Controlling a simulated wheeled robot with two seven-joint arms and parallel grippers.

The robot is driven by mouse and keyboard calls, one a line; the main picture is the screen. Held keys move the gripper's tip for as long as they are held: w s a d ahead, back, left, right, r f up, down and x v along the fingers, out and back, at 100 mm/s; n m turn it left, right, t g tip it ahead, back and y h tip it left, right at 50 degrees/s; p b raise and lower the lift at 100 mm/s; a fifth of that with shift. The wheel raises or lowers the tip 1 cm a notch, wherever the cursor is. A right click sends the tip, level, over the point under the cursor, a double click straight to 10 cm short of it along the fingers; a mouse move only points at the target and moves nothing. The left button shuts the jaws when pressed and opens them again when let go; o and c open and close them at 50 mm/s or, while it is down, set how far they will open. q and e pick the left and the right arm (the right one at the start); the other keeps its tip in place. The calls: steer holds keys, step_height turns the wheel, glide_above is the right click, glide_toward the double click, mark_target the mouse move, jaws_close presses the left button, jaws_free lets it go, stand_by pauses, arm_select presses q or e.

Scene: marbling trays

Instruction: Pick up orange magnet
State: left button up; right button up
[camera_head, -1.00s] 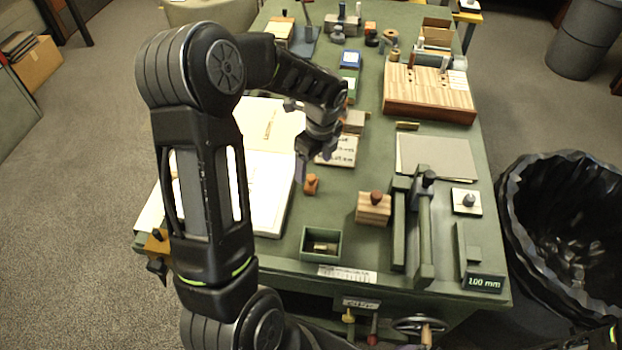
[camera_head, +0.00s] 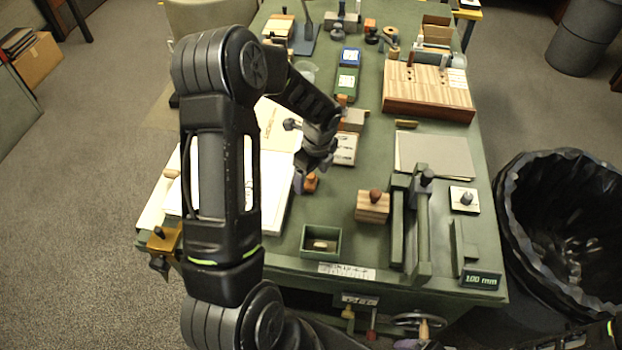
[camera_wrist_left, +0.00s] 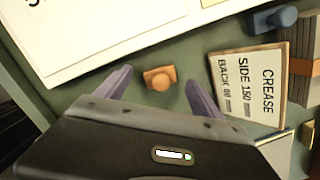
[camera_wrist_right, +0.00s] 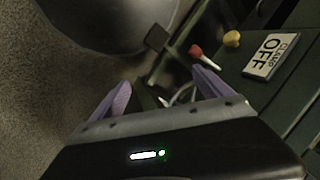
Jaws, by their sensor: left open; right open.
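My right gripper (camera_wrist_right: 160,88) is open and empty, low by the front of the bench near a red-tipped and a yellow knob.
The open book (camera_head: 270,200) lies left of the magnet. A card with printed text (camera_wrist_left: 248,82) lies to its right. A green tray (camera_head: 320,241), a wooden block with a knob (camera_head: 372,207) and a clamp-like fixture (camera_head: 421,230) stand nearer the front edge.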

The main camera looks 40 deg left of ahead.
arm_select(q)
steer(key=shift+a+f, duration=0.1)
steer(key=shift+f, duration=0.6)
steer(key=c, duration=1.5)
